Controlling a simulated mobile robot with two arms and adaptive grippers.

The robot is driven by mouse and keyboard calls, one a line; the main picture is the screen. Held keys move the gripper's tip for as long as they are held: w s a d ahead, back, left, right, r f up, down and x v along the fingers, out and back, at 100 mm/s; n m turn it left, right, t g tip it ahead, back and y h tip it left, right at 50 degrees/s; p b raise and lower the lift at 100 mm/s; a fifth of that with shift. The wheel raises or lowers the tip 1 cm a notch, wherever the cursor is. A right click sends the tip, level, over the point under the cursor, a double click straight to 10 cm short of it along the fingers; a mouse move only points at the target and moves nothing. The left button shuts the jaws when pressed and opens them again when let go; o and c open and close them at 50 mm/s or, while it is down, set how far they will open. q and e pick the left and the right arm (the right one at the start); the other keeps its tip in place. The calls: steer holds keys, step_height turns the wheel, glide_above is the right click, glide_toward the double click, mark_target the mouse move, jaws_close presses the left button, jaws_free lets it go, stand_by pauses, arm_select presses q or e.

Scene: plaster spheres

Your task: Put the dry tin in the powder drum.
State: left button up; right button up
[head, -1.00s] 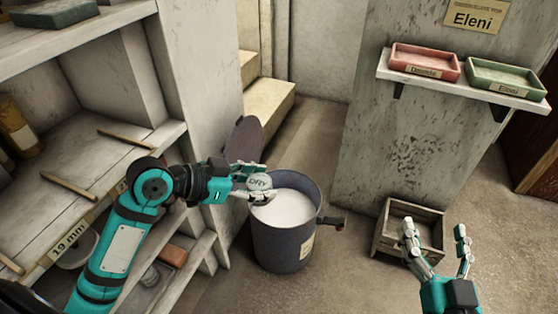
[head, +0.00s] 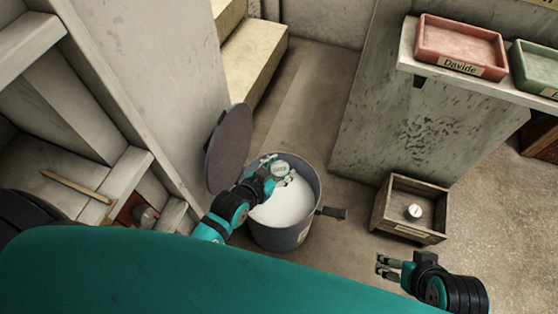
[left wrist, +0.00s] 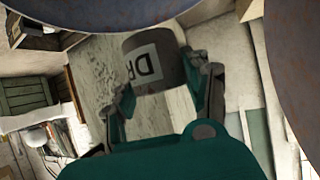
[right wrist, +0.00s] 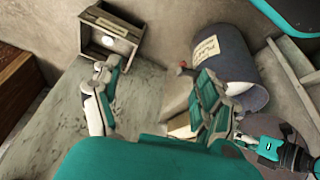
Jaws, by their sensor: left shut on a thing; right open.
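The dry tin (head: 281,168) is a small grey tin with a pale top. In the left wrist view the tin (left wrist: 155,62) shows a label reading "DR", partly hidden. My left gripper (head: 276,172) is shut on it, over the far part of the powder drum (head: 272,238). The drum is a grey open bucket with white powder (head: 287,207) inside. I cannot tell whether the tin is below the rim; it seems apart from the powder. My right gripper (head: 381,266) is open and empty, right of the drum and below the wooden crate.
A round dark lid (head: 228,148) stands upright behind the drum's left side. A handle (head: 332,212) sticks out to its right. A red tray (head: 460,48) labelled "Davide" sits on the wall shelf.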

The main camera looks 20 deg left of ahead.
mark_target(279, 175)
arm_select(q)
steer(key=shift+r+p, duration=0.1)
steer(key=shift+p, duration=0.2)
steer(key=shift+f+b, duration=0.75)
steer(key=shift+f, duration=0.85)
step_height(279, 175, down, 2)
steer(key=shift+f+b, duration=0.1)
steer(key=shift+b, duration=0.55)
steer(key=shift+f, duration=0.15)
arm_select(e)
steer(key=w+a+r+t+y, duration=0.1)
steer(key=w+a+r+t, duration=0.2)
steer(key=w, duration=0.7)
steer(key=shift+a+r+t+y, duration=0.2)
steer(key=shift+r+t+y, duration=0.1)
steer(key=shift+r+t, duration=1.1)
steer(key=shift+s+f, duration=0.1)
steer(key=shift+f, duration=0.2)
arm_select(q)
steer(key=shift+p, duration=0.3)
arm_select(e)
steer(key=shift+s+d+f+g, duration=0.25)
steer(key=shift+s+f+g, duration=0.15)
steer(key=shift+s+f, duration=0.25)
steer(key=shift+s+d+f+g, duration=0.25)
steer(key=shift+s+f+g, duration=0.2)
steer(key=shift+s, duration=0.3)
steer(key=shift+w, duration=0.15)
